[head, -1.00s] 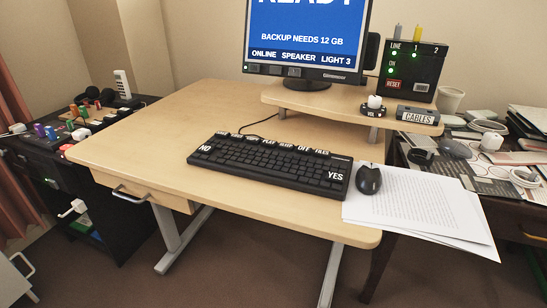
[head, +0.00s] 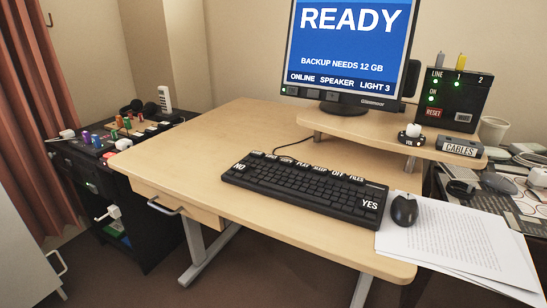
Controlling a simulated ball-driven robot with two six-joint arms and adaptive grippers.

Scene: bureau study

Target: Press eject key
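A black keyboard (head: 305,192) lies on the wooden desk (head: 200,150). Large white labels read NO at its left end and YES at its right end. A back row of labelled keys (head: 303,163) includes PLAY, SLEEP, OFF and FILES. The labels at the left of that row are too small to read surely, and I cannot tell which key is eject. Neither of my grippers is in the head view.
A monitor (head: 345,50) showing READY stands on a raised shelf (head: 375,138) with a knob, a CABLES box and a black switch box (head: 452,100). A mouse (head: 404,210) sits on papers (head: 465,250) at the right. The desk's left part is clear.

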